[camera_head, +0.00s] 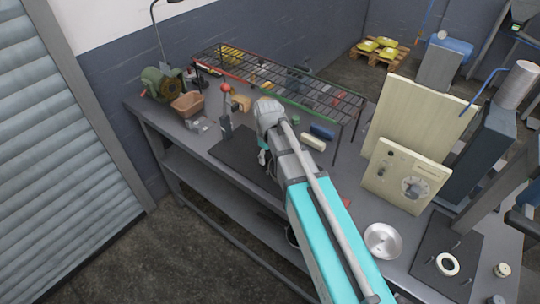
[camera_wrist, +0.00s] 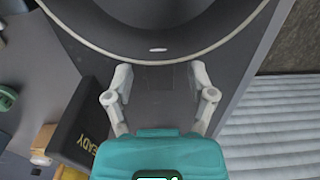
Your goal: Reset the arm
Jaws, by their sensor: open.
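My gripper (camera_head: 263,157) is above the dark mat (camera_head: 240,150) on the workbench in the head view, at the end of my outstretched arm. In the wrist view my gripper (camera_wrist: 160,80) has its two pale fingers spread, with nothing between them. A large dark round shape with a pale rim (camera_wrist: 150,58) fills the top of the wrist view. I cannot tell what it is. A shiny metal bowl or pan (camera_head: 382,240) stands on the right part of the bench, apart from my gripper.
A red-knobbed lever (camera_head: 226,105), a wire rack (camera_head: 280,85) and a cream control panel (camera_head: 405,177) stand on the bench (camera_head: 185,133). A black block marked READY (camera_wrist: 88,128) shows in the wrist view. Open floor (camera_head: 160,250) lies before the bench.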

